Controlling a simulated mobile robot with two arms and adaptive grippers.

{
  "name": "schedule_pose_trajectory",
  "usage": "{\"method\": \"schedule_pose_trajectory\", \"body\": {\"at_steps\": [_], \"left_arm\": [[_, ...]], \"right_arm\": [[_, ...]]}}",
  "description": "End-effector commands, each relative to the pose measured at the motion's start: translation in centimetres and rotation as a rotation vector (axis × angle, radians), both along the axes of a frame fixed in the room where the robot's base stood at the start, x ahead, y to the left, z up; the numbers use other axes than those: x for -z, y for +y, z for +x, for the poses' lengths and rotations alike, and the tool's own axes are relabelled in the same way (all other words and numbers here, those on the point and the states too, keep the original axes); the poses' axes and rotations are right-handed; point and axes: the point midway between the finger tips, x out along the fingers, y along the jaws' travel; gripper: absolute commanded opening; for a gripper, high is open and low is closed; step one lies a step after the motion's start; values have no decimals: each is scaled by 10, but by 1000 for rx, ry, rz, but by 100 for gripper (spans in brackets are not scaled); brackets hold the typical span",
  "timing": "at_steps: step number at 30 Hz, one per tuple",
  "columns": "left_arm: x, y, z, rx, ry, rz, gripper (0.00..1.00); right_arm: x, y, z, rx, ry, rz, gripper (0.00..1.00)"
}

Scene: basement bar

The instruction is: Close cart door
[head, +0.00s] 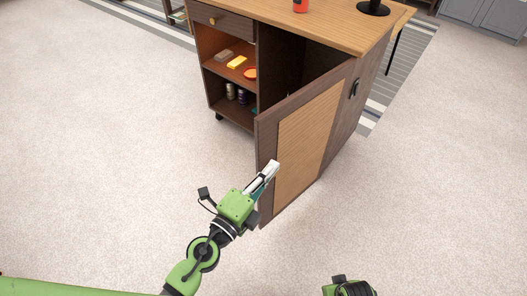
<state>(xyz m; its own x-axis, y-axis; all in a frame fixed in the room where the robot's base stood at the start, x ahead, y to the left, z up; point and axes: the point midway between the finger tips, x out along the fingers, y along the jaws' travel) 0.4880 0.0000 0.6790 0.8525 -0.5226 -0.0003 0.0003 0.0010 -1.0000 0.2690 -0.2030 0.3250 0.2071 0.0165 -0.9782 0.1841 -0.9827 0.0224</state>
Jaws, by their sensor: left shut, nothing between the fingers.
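The wooden cart (330,30) stands at the upper middle of the head view. Its door (301,135), a dark frame with a lighter panel, is swung open towards me.
Open shelves in the cart hold a yellow item (237,62), an orange-red item (250,73) and dark cans (236,95). A red object (300,5) and a black base (373,7) stand on top. A striped rug (405,70) lies behind. The carpet around is clear.

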Motion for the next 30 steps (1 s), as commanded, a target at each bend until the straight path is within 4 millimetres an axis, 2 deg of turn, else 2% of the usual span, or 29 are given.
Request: {"method": "schedule_pose_trajectory", "body": {"at_steps": [3,9,30], "left_arm": [[-2,-10,22,-2,-3,-1,0],[1,12,39,0,-1,2,0],[1,21,47,7,-1,-1,0]], "right_arm": [[10,-1,-6,-1,6,0,0],[-3,1,3,0,-5,1,0],[-12,1,7,1,-6,0,0]]}}
